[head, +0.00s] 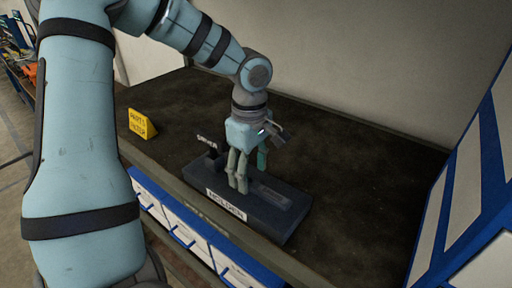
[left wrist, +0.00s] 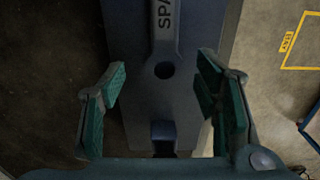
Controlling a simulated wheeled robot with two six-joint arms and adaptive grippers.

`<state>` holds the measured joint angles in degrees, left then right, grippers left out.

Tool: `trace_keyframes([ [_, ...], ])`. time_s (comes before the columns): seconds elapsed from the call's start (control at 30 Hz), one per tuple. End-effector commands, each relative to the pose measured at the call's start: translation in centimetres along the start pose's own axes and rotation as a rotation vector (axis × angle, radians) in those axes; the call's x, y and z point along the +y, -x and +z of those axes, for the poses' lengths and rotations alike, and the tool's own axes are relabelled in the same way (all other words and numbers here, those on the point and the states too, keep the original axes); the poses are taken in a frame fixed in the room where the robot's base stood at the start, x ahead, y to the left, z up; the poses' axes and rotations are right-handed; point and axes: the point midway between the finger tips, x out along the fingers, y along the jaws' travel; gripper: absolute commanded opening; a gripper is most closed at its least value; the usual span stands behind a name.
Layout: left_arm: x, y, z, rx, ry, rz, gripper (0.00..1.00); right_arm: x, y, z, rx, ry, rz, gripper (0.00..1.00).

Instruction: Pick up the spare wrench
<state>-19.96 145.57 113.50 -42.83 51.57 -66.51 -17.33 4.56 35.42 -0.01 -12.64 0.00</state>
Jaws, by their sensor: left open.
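A dark blue holder block (head: 290,228) with a front label reading "HOLDER" lies on the dark bench top near its front edge. In the left wrist view, a grey bar lettered "SPA" (left wrist: 165,20), apparently the spare wrench, runs along the holder (left wrist: 135,60). A round dark hole lies below its lettering. My right gripper is out of view.
A yellow parts sign (head: 141,123) stands farther left on the bench (head: 350,180). A blue-and-white panel (head: 465,200) rises at the right. The bench right of the holder is clear.

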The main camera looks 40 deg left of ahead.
Motion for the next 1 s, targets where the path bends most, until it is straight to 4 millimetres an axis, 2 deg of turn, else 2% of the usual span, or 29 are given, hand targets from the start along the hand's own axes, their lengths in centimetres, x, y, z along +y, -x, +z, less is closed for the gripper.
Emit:
trace_keyframes([
  [0.03, 0.07, -1.72, 0.11, 0.001, -0.003, -0.002, 0.57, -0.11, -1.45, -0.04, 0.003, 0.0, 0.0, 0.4],
  [0.07, 0.14, -1.99, 0.2, 0.0, -0.005, -0.001, 0.57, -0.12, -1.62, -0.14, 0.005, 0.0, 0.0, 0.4],
  [0.3, 0.28, -1.8, 0.35, -0.002, -0.008, 0.001, 0.57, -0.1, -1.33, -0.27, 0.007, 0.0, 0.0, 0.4],
  [0.67, 0.24, -1.73, 0.29, -0.001, -0.007, 0.001, 0.0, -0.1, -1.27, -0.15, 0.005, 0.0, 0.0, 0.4],
  [1.0, 0.2, -1.18, 0.22, -0.001, -0.005, 0.001, 0.0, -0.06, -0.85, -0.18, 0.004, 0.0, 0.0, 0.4],
])
